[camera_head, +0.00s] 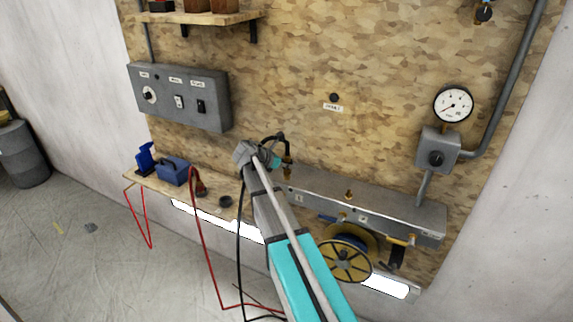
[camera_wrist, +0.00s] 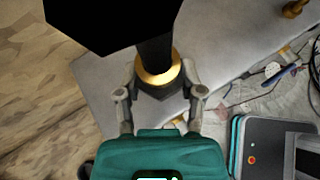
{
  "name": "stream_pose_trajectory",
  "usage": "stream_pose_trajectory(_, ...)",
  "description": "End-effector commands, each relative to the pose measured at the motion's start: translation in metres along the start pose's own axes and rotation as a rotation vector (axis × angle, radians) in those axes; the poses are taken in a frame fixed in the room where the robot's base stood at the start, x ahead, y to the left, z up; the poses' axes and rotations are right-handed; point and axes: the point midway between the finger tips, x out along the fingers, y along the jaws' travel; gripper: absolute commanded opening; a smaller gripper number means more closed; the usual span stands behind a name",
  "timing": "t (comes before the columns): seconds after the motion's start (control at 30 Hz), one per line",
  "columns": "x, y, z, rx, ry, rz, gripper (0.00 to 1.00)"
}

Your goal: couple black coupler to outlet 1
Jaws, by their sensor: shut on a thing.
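The black coupler (camera_wrist: 157,55) shows in the wrist view as a dark body with a brass ring. My gripper (camera_wrist: 158,98) is shut on it, one finger on each side. In the head view my gripper (camera_head: 276,160) is at the left end of the grey manifold (camera_head: 325,194), and a black hose loops over it. Brass fittings and the dark coupler (camera_head: 287,160) line up near outlet 1 (camera_head: 288,174), above the plate marked 1. Whether coupler and outlet touch or are joined, I cannot tell.
Another brass outlet (camera_head: 349,195) stands on the manifold. A yellow reel (camera_head: 345,260) hangs below. A shelf (camera_head: 215,207) at left holds a blue box (camera_head: 173,171). A red hose (camera_head: 207,265) hangs in front. A gauge (camera_head: 453,104) and a control box (camera_head: 180,97) are on the wall.

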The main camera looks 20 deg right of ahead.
Motion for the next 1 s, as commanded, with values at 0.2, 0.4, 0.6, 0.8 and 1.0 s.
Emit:
stream_pose_trajectory(0.2, 0.003, 0.0, -0.004, 0.0, 0.0, 0.0, 0.0)
stream_pose_trajectory(0.4, 0.004, 0.0, -0.007, 0.0, 0.0, 0.0, 0.0)
stream_pose_trajectory(0.6, 0.006, 0.0, -0.01, 0.0, 0.0, 0.001, 0.0)
stream_pose_trajectory(0.8, 0.005, 0.001, -0.011, -0.001, 0.0, 0.001, 0.0)
stream_pose_trajectory(1.0, 0.005, 0.001, -0.011, -0.001, 0.0, 0.001, 0.8)
